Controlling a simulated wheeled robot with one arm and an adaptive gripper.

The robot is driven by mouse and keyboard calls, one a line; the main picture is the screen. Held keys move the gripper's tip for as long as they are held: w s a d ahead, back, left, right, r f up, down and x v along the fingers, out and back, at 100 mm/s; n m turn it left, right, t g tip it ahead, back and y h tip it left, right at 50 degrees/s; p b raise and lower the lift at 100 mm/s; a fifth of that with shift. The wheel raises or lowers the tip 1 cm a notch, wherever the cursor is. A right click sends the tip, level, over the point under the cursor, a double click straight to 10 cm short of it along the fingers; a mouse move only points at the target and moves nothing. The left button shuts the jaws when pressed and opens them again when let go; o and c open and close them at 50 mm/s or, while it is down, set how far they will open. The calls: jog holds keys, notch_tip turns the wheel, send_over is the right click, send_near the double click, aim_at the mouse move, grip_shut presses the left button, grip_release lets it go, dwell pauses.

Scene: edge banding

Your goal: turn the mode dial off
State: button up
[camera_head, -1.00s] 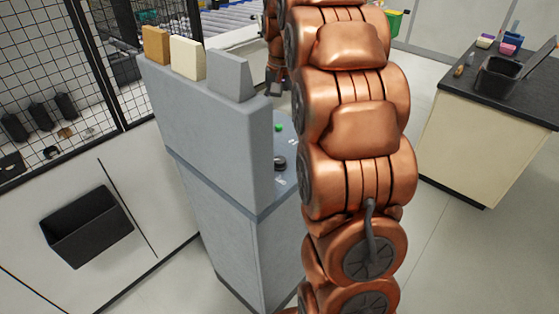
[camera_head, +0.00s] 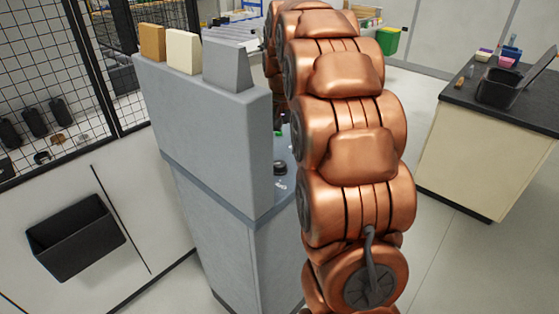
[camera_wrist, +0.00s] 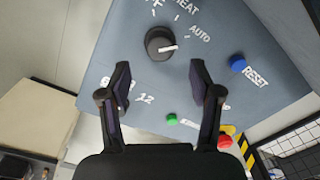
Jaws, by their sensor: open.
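The mode dial (camera_wrist: 159,41) is a round black knob with a white pointer mark on the blue-grey panel (camera_wrist: 110,50). The mark points right, toward the AUTO label (camera_wrist: 200,34). HEAT is printed above it; another label at the top edge is cut off and only partly readable. My gripper (camera_wrist: 160,75) is open and empty in the wrist view. Its two dark fingers are apart, and the dial shows between and beyond their tips. I see no contact. In the head view a black knob (camera_head: 280,167) shows on the panel beside my copper arm, which hides much of the panel.
The panel also carries a blue RESET button (camera_wrist: 237,63), a green button (camera_wrist: 172,118) and a red button (camera_wrist: 225,140). A grey cabinet upright (camera_head: 210,130) stands left of my arm. A black-topped counter (camera_head: 500,105) is at the right, with clear floor between.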

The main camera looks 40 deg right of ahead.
aim_at(279, 164)
jog(key=shift+a+f+p, duration=0.1)
jog(key=shift+f+p, duration=0.65)
jog(key=shift+f, duration=2.15)
jog(key=c, duration=1.1)
jog(key=shift+w+f+n+b, duration=0.1)
jog(key=shift+n+b, duration=0.2)
jog(key=shift+b, duration=0.2)
jog(key=shift+c, duration=0.2)
jog(key=n+b, duration=0.2)
jog(key=shift+n+b, duration=0.4)
jog(key=n+b, duration=0.3)
jog(key=n, duration=0.2)
jog(key=shift+n, duration=0.3)
jog(key=n, duration=0.4)
jog(key=shift+n, duration=2.5)
jog(key=shift+g, duration=0.3)
